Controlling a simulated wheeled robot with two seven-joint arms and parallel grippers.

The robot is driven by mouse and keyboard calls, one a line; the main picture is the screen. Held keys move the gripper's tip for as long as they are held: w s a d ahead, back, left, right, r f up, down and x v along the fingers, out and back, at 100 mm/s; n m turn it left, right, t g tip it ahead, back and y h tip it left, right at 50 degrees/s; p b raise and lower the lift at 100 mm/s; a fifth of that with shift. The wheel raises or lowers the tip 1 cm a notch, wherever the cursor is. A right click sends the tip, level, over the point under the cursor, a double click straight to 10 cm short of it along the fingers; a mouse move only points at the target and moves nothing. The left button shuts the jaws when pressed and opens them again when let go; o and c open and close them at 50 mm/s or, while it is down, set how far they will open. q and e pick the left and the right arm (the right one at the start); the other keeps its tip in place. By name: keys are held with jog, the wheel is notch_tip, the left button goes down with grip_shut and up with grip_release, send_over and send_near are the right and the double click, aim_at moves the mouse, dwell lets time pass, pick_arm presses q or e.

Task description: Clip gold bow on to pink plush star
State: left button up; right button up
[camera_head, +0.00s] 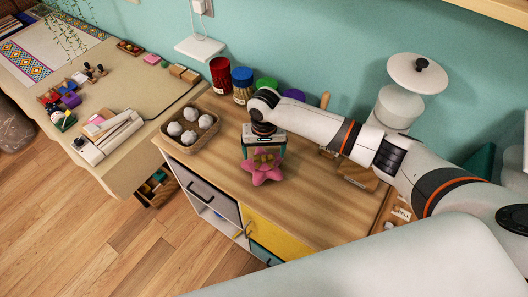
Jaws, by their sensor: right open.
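The pink plush star (262,173) sits on the wooden cabinet top, near its front edge. A small gold-brown piece, which looks like the gold bow (266,158), shows at the star's upper part, between my right gripper's fingers. I cannot tell whether it is clipped on or only resting against the star. My right gripper (264,153) points down right over the star and bow, with its jaws open. Its body hides the star's top. My left gripper is not in view.
A woven basket (163,137) with several white balls stands left of the star. Red (221,76), blue (242,85) and green (266,84) lidded jars stand behind. A cluttered work table (150,85) is at left. Bare cabinet top (310,205) lies right of the star.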

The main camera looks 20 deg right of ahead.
notch_tip(320, 180, up, 11)
jog(key=b, duration=0.1)
dwell(0.4)
notch_tip(320, 180, up, 9)
jog(key=p, duration=1.3)
send_over(264, 155)
dwell(0.5)
jog(key=shift+f, duration=0.1)
dwell(0.3)
